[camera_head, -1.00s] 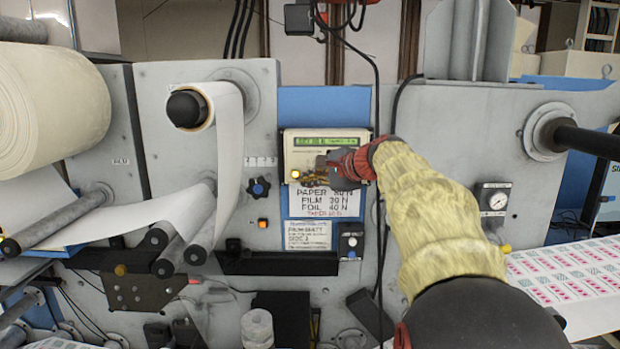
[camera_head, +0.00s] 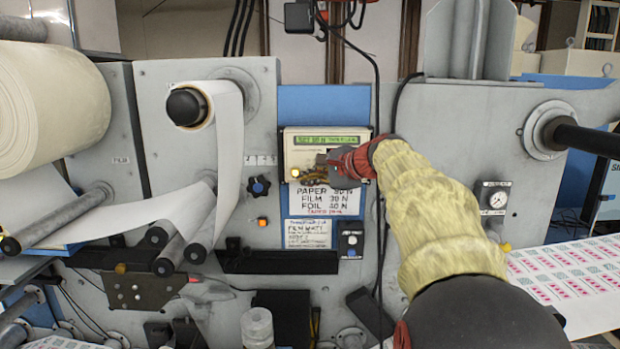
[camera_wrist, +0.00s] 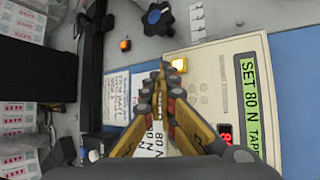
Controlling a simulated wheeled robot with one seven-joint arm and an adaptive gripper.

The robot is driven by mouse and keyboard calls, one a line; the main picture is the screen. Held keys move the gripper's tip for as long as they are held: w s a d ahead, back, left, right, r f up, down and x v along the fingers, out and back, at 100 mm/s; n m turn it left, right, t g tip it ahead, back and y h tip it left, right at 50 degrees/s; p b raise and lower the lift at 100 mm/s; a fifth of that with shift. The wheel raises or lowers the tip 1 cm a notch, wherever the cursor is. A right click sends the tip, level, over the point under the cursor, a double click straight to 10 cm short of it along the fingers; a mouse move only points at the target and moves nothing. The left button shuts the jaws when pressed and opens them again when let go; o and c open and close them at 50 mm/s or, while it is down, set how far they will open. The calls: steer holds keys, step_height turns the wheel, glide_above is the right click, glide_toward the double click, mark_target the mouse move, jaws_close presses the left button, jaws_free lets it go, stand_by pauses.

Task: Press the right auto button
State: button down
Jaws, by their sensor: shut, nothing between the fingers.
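The beige controller (camera_head: 327,142) with a green display is on the machine face; in the wrist view its display (camera_wrist: 249,93) reads "SET 80 N TAP". A lit yellow button (camera_head: 295,172) is at the controller's lower left corner; it also shows in the wrist view (camera_wrist: 179,65). I cannot read an "auto" label on it. My gripper (camera_head: 308,178) is shut and empty in front of the controller's lower edge. In the wrist view its fingertips (camera_wrist: 160,72) are close beside the lit button; I cannot tell whether they touch anything. The gripper hides part of the controller's lower front.
A second lit orange button (camera_head: 262,222) is on the grey panel below a dark blue knob (camera_head: 259,187). A printed tension card (camera_head: 323,200) is under the controller, and a small dial box (camera_head: 351,241) is lower right. A black cable (camera_head: 378,95) hangs right of the controller.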

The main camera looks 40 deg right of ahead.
steer(key=shift+w+d, duration=0.1)
steer(key=shift+w+d, duration=0.25)
steer(key=shift+w, duration=0.05)
steer(key=shift+w+d+p, duration=0.2)
steer(key=shift+w+p, duration=0.05)
steer(key=shift+p, duration=0.05)
stand_by(1.0)
steer(key=shift+s, duration=0.1)
steer(key=shift+s+a+b, duration=0.4)
steer(key=shift+s+a, duration=0.15)
steer(key=shift+s, duration=0.1)
steer(key=shift+s+a+b, duration=1.3)
steer(key=shift+s+a, duration=0.65)
steer(key=shift+s, duration=0.25)
